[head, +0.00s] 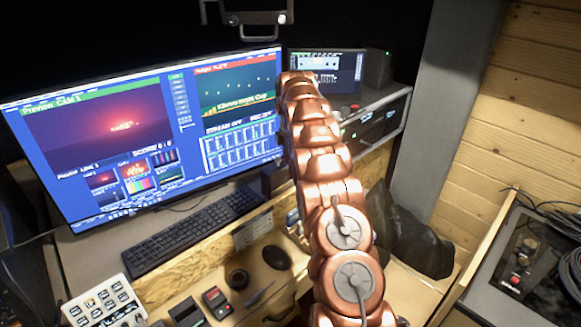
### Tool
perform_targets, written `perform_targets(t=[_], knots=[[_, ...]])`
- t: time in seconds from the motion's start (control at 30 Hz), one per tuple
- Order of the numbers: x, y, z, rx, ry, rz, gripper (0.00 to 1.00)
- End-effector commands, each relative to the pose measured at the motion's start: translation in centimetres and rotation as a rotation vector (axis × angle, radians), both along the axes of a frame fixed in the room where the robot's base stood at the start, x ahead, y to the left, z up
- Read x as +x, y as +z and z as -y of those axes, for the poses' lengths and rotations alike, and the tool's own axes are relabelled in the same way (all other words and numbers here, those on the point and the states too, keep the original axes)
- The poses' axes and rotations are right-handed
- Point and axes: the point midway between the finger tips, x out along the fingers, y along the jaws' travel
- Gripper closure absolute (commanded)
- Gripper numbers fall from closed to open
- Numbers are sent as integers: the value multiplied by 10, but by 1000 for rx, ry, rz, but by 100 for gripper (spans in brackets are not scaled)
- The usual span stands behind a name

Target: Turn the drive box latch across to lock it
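I cannot make out the drive box latch for certain in the head view. Small dark boxes sit on the lower shelf, one with a red and grey face (217,300) and a darker one (186,313) to its left. Neither shows a latch that I can read. My copper-coloured arm rises from the bottom of the picture toward the small screen and rack at the back. My gripper is not visible; the far end of the arm hides what lies beyond it.
A large monitor (100,140) stands at the left, with a keyboard (190,232) before it. A rack unit (380,118) and black bag (420,240) are beyond my arm. A control panel (523,262) is right.

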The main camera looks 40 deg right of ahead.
Motion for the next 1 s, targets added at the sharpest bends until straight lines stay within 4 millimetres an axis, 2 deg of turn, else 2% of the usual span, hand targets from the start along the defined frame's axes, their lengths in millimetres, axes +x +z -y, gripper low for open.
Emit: perform_targets(t=[0.3,0.67,1.0], knots=[[0,-23,0,0,-1,0,62],[0,-26,0,-1,0,2,62],[0,-26,0,0,0,1,97]])
